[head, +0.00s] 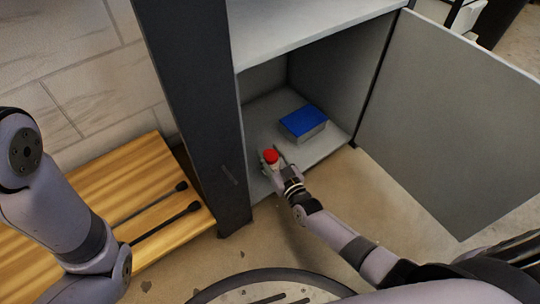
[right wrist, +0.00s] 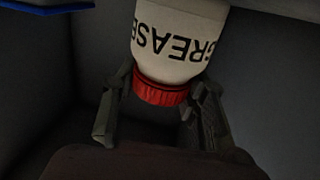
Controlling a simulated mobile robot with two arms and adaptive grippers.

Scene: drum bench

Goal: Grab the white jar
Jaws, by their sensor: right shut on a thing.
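The white jar has a red lid and black lettering reading GREASE. In the right wrist view the white jar (right wrist: 178,40) appears upside down, with its red lid (right wrist: 162,93) towards my palm. In the head view the red lid (head: 271,156) shows at the front left of the cabinet's lower compartment, and most of the white body is hidden. My right gripper (head: 276,165) reaches into the opening, its fingers on both sides of the jar near the lid, shut on it. My left arm comes in at the left; its gripper is out of the frame.
The grey cabinet (head: 300,30) has its door (head: 450,120) swung open to the right. A blue-topped box (head: 303,122) lies behind the jar on the compartment floor. A dark post (head: 195,90) stands left of the opening. A wooden board (head: 120,185) with two black rods lies further left.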

